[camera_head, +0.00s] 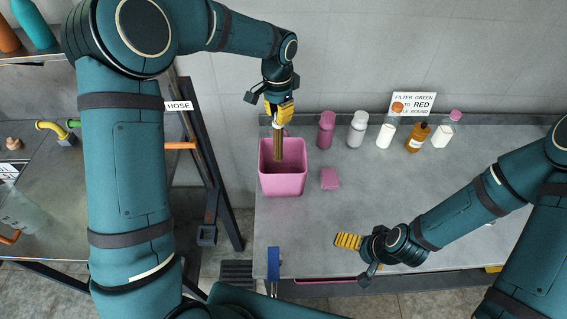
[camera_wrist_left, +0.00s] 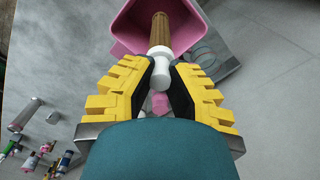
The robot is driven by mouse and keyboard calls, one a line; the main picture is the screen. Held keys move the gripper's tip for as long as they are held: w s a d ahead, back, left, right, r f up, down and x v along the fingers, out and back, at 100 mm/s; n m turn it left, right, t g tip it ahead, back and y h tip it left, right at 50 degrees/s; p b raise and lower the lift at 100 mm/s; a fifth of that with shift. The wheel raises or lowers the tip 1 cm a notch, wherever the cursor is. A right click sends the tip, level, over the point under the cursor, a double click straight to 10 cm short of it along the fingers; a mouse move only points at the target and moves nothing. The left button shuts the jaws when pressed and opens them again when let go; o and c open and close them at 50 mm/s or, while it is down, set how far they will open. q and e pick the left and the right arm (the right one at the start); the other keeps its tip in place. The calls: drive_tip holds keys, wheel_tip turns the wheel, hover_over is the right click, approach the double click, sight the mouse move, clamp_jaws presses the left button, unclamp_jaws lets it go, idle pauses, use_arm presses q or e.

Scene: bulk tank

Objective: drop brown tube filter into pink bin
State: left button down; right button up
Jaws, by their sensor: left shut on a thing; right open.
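The brown tube filter (camera_head: 278,146) hangs upright from my left gripper (camera_head: 279,112), its lower end at the mouth of the pink bin (camera_head: 283,184). In the left wrist view the filter (camera_wrist_left: 159,30) shows a brown body and a white end cap, and my left gripper (camera_wrist_left: 160,92) is shut on that white end. The bin (camera_wrist_left: 124,22) lies beyond the filter there. I cannot tell exactly how deep the lower end reaches inside. My right gripper (camera_head: 348,241) is low over the counter's front part, with yellow fingers and nothing visible in it.
The grey counter (camera_head: 420,185) holds a pink block (camera_head: 329,179) right of the bin. A pink bottle (camera_head: 326,130), a white bottle (camera_head: 357,129) and other bottles stand along the back wall. A blue clamp-like part (camera_head: 273,264) is at the front edge. The counter's middle is clear.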

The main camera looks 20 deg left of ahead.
sight(278, 132)
use_arm(q)
drive_tip(key=shift+s+f, duration=0.4)
drive_tip(key=shift+f, duration=0.05)
drive_tip(key=shift+w+f+b, duration=0.15)
drive_tip(key=shift+f+b, duration=0.55)
drive_tip(key=shift+f, duration=0.15)
use_arm(e)
drive_tip(key=shift+s+f, duration=0.2)
drive_tip(key=shift+f, duration=0.65)
use_arm(q)
wheel_tip(278, 132, down, 4)
drive_tip(key=b, duration=0.3)
drive_tip(key=shift+f, duration=0.15)
use_arm(e)
wheel_tip(278, 132, down, 3)
drive_tip(key=shift+a+f, duration=0.15)
use_arm(q)
drive_tip(key=c, duration=1)
unclamp_jaws()
drive_tip(key=shift+r, duration=0.2)
wheel_tip(278, 132, up, 12)
drive_tip(key=shift+f, duration=0.15)
